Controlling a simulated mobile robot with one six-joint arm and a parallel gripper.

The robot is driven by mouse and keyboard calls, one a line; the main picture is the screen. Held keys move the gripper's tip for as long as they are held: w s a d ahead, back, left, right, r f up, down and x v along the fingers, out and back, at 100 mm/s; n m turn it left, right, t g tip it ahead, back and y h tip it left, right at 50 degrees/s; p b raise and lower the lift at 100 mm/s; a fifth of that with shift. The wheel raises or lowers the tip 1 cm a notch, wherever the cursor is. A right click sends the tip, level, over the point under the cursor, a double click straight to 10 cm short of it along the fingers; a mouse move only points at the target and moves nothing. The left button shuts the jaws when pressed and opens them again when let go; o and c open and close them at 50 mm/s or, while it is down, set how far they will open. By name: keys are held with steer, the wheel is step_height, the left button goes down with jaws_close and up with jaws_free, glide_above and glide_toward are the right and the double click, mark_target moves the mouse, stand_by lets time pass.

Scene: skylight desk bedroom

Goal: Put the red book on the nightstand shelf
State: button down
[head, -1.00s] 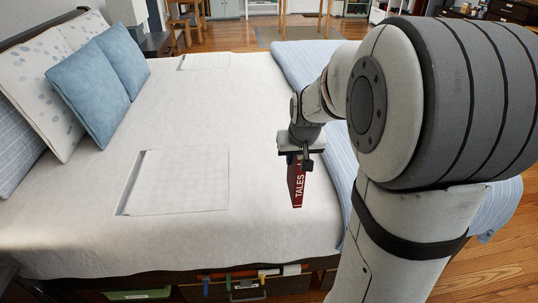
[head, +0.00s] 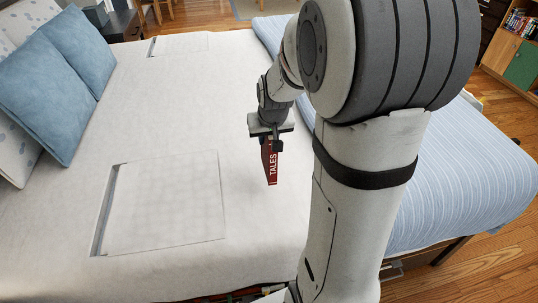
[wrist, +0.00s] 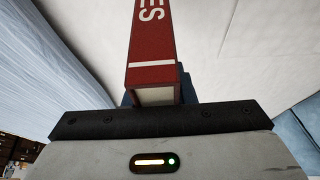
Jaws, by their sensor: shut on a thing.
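The red book (head: 270,165), with "TALES" in white on its spine, hangs upright from my gripper (head: 270,143) above the white bed in the head view. My gripper is shut on its upper end. In the wrist view the red book (wrist: 153,45) reaches away from the gripper, its spine and a strip of its pale page edge showing. The fingers are mostly hidden in the wrist view. A dark nightstand (head: 124,26) stands in part at the top left, beyond the bed's far side; its shelf cannot be made out.
The bed (head: 180,120) fills most of the view, with blue pillows (head: 65,85) at left and a striped blue blanket (head: 455,185) at right. A flat white panel (head: 165,203) lies on the bed. A bookcase (head: 515,45) stands at the far right; wooden floor shows there.

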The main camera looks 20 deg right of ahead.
steer(key=shift+s+d+f, duration=0.1)
steer(key=shift+d+f, duration=0.05)
steer(key=shift+f, duration=1.35)
steer(key=shift+d+f, duration=0.1)
steer(key=shift+f, duration=1.35)
steer(key=shift+f+b, duration=0.2)
steer(key=shift+b, duration=0.2)
steer(key=c, duration=1.2)
jaws_free()
